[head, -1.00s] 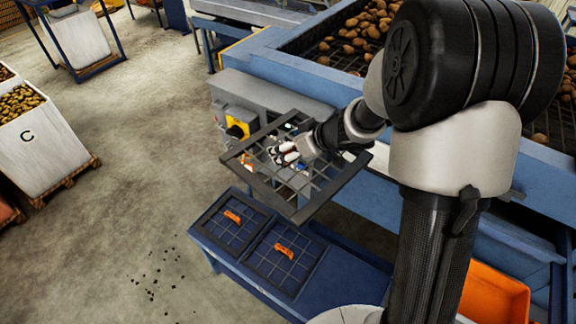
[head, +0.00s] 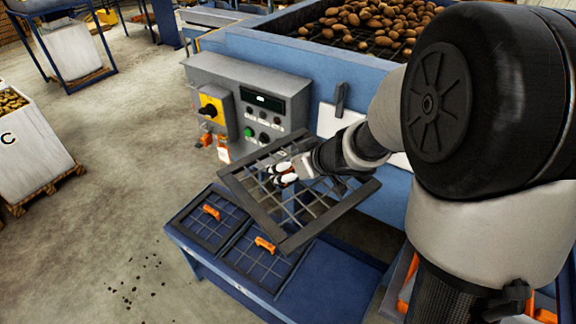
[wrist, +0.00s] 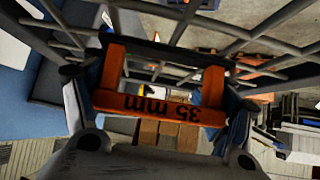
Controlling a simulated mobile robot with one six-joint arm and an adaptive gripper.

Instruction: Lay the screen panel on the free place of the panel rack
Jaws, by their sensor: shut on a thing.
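My gripper (head: 284,175) is shut on the orange handle (wrist: 160,108) of the screen panel (head: 264,209); the handle reads "35 mm" in the wrist view. The panel is a dark square frame with a wire grid, held tilted in the air. It hangs above the blue panel rack (head: 205,275). Two other panels with orange handles lie on the rack: a left panel (head: 193,231) and a middle panel (head: 241,266). The rack's right part (head: 338,283) shows as bare blue surface. The held panel hides part of the rack's back.
A grey control box (head: 232,75) with a yellow switch and buttons stands behind the held panel, on the blue grader (head: 250,43) with potatoes on its screen. A white crate (head: 30,155) stands at the left. The concrete floor between is open.

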